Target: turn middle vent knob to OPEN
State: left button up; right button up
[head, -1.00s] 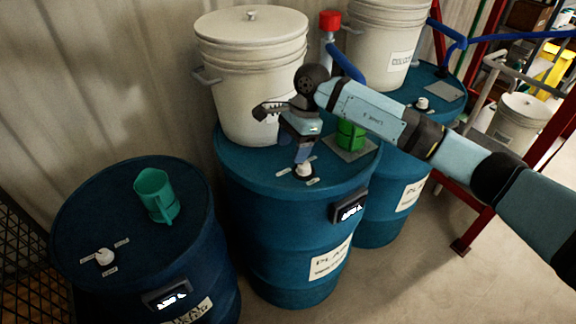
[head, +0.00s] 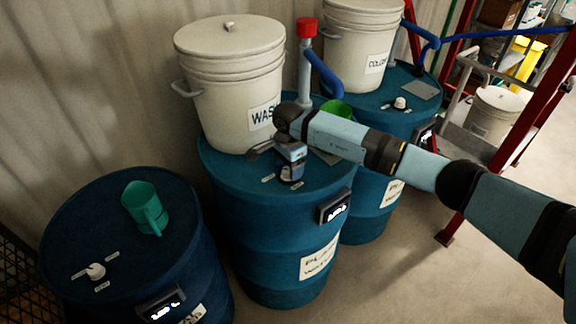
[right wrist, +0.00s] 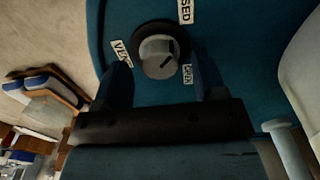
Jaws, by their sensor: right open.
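The middle vent knob (right wrist: 159,57) is a pale round knob with a dark pointer mark, on a dark round base on top of the middle blue drum (head: 270,245). In the right wrist view it sits between the two fingers of my right gripper (right wrist: 162,80), which is open. Labels stand around it: VENT (right wrist: 121,54), one ending in "SED" (right wrist: 186,12) and a partly hidden one (right wrist: 188,74). The pointer slants between the last two. In the head view the right gripper (head: 291,177) is over the knob and mostly hides it. My left gripper is not in view.
A lidded white bucket (head: 225,95) stands behind the knob on the same drum, close to my gripper. A green cup (head: 147,208) and another knob (head: 96,271) are on the left drum. A third knob (head: 400,103) is on the far drum. A red-capped pipe (head: 305,60) stands behind.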

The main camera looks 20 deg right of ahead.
jog(key=shift+f, duration=0.65)
jog(key=c, duration=0.9)
